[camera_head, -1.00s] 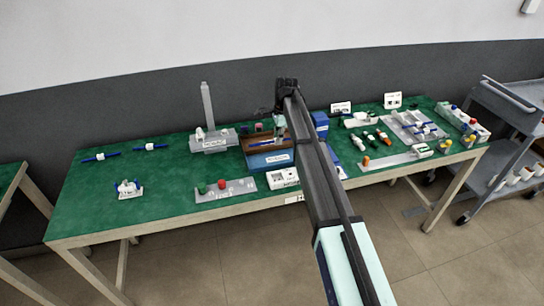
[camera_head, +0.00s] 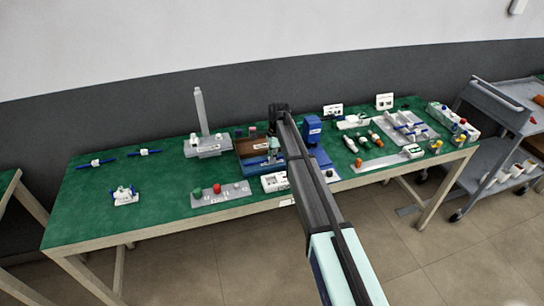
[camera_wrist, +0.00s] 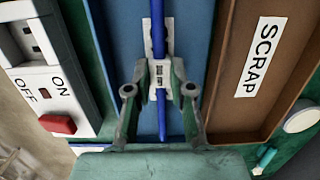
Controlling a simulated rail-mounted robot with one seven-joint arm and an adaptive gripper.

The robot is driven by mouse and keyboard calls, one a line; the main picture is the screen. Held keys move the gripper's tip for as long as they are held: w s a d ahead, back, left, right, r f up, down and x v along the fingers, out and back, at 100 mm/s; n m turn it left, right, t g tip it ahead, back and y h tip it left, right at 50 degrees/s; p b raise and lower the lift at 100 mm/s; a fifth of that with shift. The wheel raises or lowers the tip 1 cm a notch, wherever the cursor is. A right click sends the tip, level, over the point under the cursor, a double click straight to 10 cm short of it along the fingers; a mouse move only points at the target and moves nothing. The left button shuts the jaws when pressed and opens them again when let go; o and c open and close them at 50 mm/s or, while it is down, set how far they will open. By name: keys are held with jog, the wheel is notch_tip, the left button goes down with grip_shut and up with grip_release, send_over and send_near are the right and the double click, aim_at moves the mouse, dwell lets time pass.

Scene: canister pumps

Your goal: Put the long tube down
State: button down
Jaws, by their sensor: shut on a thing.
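The long tube (camera_wrist: 158,38) is a thin blue rod with a white labelled fitting (camera_wrist: 160,72) around it. It runs up and down the wrist view, in front of a blue tray floor (camera_wrist: 122,40). My gripper (camera_wrist: 161,84) is shut on the tube at the white fitting, one finger on each side. Whether the tube touches the tray floor cannot be told. In the head view my gripper (camera_head: 273,145) is small, over the blue and brown tray area, and the tube cannot be made out there.
A brown tray marked SCRAP (camera_wrist: 228,82) adjoins on the right. A switch box (camera_wrist: 38,85) with a red button stands on the left. A blue upright device (camera_head: 313,130) and a grey stand with a post (camera_head: 207,147) flank the trays. Two blue tubes (camera_head: 97,163) lie at left.

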jog(key=c, duration=1)
grip_release()
jog(key=shift+f, duration=0.1)
jog(key=r+b, duration=0.1)
jog(key=r, duration=0.3)
jog(key=d+r+b, duration=0.1)
jog(key=r, duration=0.3)
jog(key=r+b, duration=0.1)
jog(key=r, duration=0.3)
jog(key=shift+w+d+r, duration=0.15)
jog(key=shift+w+d, duration=0.05)
jog(key=shift+w, duration=0.05)
